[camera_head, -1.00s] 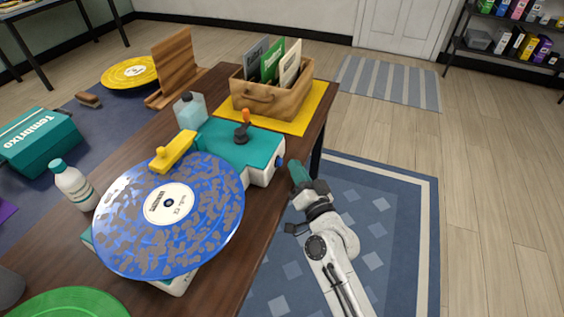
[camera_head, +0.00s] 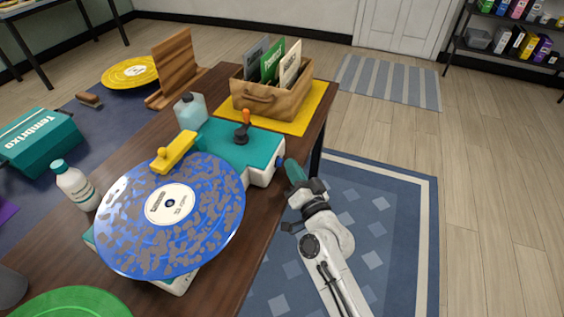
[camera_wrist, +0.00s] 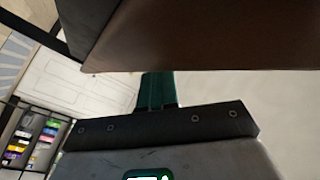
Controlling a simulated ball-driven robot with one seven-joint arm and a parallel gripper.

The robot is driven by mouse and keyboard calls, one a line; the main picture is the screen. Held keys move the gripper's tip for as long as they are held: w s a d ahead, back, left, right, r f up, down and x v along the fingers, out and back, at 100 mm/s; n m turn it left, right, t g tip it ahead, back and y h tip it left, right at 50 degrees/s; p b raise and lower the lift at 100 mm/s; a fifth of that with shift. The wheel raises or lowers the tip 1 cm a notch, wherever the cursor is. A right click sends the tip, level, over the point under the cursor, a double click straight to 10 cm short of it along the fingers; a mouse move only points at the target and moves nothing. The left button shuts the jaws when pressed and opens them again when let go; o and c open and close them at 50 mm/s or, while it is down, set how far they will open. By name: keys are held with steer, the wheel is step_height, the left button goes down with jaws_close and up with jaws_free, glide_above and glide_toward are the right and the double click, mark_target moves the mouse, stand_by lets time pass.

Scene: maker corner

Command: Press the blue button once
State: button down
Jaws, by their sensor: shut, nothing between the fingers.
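A white and teal machine (camera_head: 258,145) stands on the dark wooden table, with a large grey-blotched blue disc (camera_head: 215,200) on it. The small blue button (camera_head: 279,161) sits on the machine's right end, partly hidden by my gripper. My gripper (camera_head: 289,164) is shut and empty, its teal fingertips beside the button. I cannot tell whether they touch it. In the wrist view the shut teal fingers (camera_wrist: 157,90) show under the brown table underside or edge (camera_wrist: 200,35); the button is not in view there.
The machine carries an orange-topped joystick (camera_head: 242,128) and a yellow arm (camera_head: 174,152). A wooden crate (camera_head: 262,102) with sleeves stands behind it on a yellow mat. A bottle (camera_head: 75,185) stands left. Right of the table is open floor with a blue rug (camera_head: 385,240).

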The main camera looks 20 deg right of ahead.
steer(key=shift+w+a+r, duration=0.25)
steer(key=shift+a, duration=0.15)
stand_by(0.4)
steer(key=shift+a+p, duration=0.3)
steer(key=shift+p, duration=0.05)
steer(key=shift+d+f, duration=0.15)
stand_by(0.7)
stand_by(0.3)
steer(key=shift+s, duration=0.1)
steer(key=shift+s+d+b, duration=0.1)
steer(key=shift+d+b, duration=0.05)
steer(key=shift+b, duration=0.3)
steer(key=shift+s+d+f+b, duration=0.1)
steer(key=shift+s+d+b, duration=0.35)
steer(key=shift+b, duration=0.1)
steer(key=shift+s+d+b, duration=0.5)
steer(key=shift+d+b, duration=0.05)
steer(key=shift+d, duration=0.3)
steer(key=shift+s+d+b, duration=0.5)
steer(key=shift+d, duration=0.3)
